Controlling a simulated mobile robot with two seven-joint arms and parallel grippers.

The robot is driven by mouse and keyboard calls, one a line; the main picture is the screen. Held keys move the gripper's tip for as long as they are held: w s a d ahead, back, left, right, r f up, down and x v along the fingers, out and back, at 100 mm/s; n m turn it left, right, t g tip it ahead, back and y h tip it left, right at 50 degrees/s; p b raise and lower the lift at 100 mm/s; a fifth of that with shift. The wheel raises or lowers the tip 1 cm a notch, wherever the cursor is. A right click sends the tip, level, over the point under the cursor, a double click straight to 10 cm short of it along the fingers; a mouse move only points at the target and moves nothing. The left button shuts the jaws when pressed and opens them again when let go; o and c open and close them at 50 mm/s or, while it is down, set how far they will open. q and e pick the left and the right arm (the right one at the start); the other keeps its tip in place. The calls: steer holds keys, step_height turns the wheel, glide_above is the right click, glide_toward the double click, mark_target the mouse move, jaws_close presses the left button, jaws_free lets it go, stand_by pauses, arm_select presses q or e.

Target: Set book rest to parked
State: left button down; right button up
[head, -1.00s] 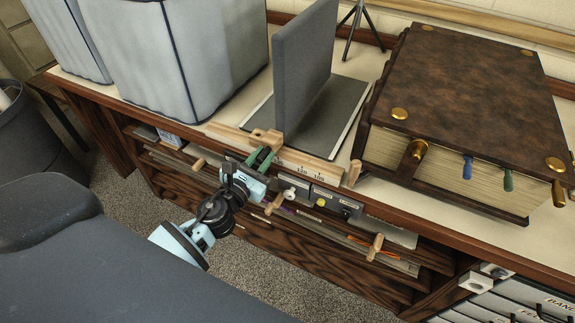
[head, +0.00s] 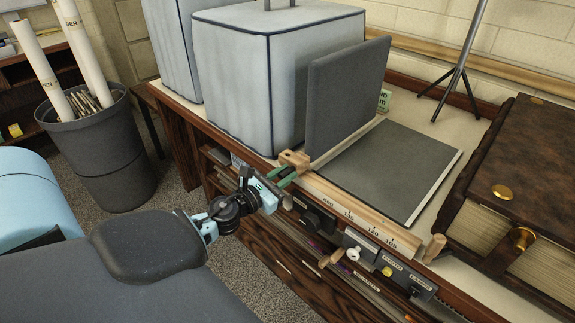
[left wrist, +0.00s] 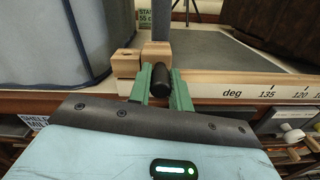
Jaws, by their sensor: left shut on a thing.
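The book rest is an upright dark grey panel (head: 345,95) at the left edge of a flat dark grey plate (head: 390,165). Along the front runs a pale wooden rail (head: 365,226) marked "deg", with 135 and 120 readable. A wooden block (head: 294,157) sits at the rail's left end, left of the "deg" mark. My left gripper (head: 284,178) is at this block. In the left wrist view its green fingers are shut on a black cylindrical knob (left wrist: 160,82) in front of the wooden block (left wrist: 155,55). My right gripper is not in view.
A large grey-covered box (head: 255,80) stands close to the panel's left. A thick brown book (head: 525,165) lies at the right. Wooden handles and a labelled switch panel (head: 390,268) line the front below the rail. A bin with rolls (head: 100,150) stands at far left.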

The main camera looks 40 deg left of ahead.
arm_select(q)
steer(key=shift+a, duration=0.3)
steer(key=c, duration=1.3)
jaws_free()
steer(key=shift+s, duration=0.15)
steer(key=s+b, duration=0.1)
steer(key=s, duration=0.6)
steer(key=shift+s+a, duration=0.15)
steer(key=shift+s, duration=0.15)
